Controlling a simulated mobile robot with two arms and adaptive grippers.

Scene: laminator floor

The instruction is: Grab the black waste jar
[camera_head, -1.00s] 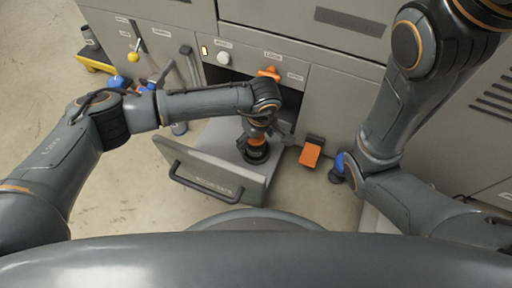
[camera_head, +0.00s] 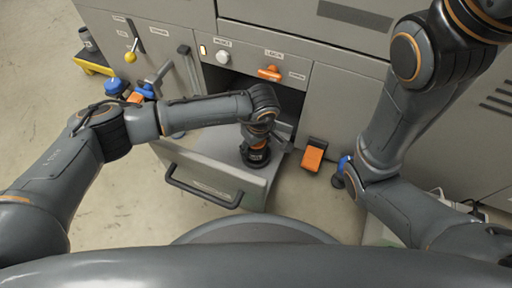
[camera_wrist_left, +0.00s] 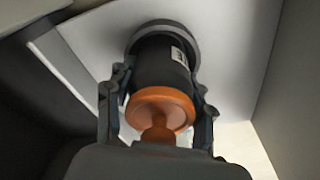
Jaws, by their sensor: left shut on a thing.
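The black waste jar (camera_head: 255,157) stands upright in the pulled-out drawer (camera_head: 222,184) of the grey machine. In the left wrist view the jar (camera_wrist_left: 163,62) has a dark body with a pale label, a wide round base and an orange knobbed lid (camera_wrist_left: 162,107). My left gripper (camera_wrist_left: 158,106) is shut on the jar, one finger on each side. In the head view my left gripper (camera_head: 260,141) comes down onto the jar from above and hides its top.
The drawer's front panel with a black handle (camera_head: 203,195) stands out from the machine. An orange pedal (camera_head: 313,155) is right of the drawer. An orange knob (camera_head: 270,73) sits above the opening. A yellow stand (camera_head: 94,67) is at the far left. Floor is clear at the left.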

